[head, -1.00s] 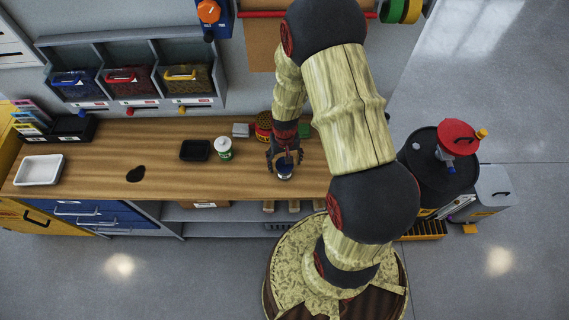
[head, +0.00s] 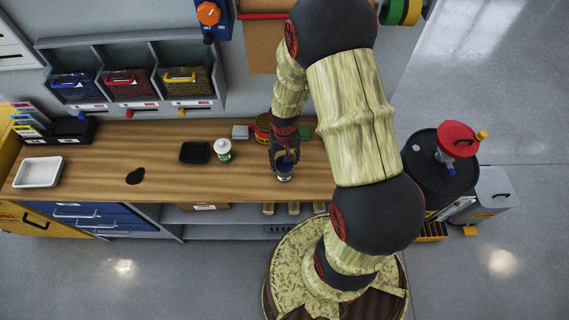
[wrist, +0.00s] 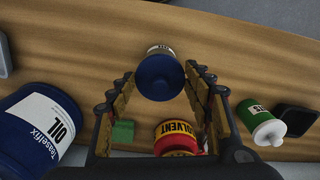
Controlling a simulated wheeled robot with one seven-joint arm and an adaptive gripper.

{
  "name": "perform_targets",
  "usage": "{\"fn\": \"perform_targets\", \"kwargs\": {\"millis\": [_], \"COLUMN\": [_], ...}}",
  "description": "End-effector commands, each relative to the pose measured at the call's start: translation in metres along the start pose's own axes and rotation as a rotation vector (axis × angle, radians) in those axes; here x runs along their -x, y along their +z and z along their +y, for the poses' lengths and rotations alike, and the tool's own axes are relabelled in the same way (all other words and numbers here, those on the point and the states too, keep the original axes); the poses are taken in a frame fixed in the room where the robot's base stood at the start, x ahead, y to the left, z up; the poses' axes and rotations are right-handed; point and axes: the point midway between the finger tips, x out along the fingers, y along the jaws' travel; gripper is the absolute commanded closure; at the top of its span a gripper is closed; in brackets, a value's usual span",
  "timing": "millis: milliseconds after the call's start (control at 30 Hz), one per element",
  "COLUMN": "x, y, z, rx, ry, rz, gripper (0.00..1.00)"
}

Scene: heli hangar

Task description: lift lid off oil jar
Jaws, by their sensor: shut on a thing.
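I cannot tell whether there is a gap between lid and jar. A large blue container (wrist: 35,125) labelled OIL stands at the left in the wrist view; my arm hides its place in the head view.
A red and yellow solvent tin (head: 263,126) and a green block (head: 304,131) stand behind the jar. The wooden bench (head: 100,175) has bare room further left, around a dark spot (head: 135,176).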

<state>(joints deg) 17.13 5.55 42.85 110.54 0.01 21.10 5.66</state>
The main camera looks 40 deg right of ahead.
Motion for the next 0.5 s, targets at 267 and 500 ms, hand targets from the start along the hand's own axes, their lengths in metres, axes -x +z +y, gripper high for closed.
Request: {"fn": "perform_targets", "kwargs": {"millis": [267,500], "x": [0.055,0.083], "y": [0.038,0.086], "z": [0.009,0.019], "rx": [0.0,-0.002], "ry": [-0.001,0.0], "rz": [0.006,0.003], "gripper": [0.59,0.59]}}
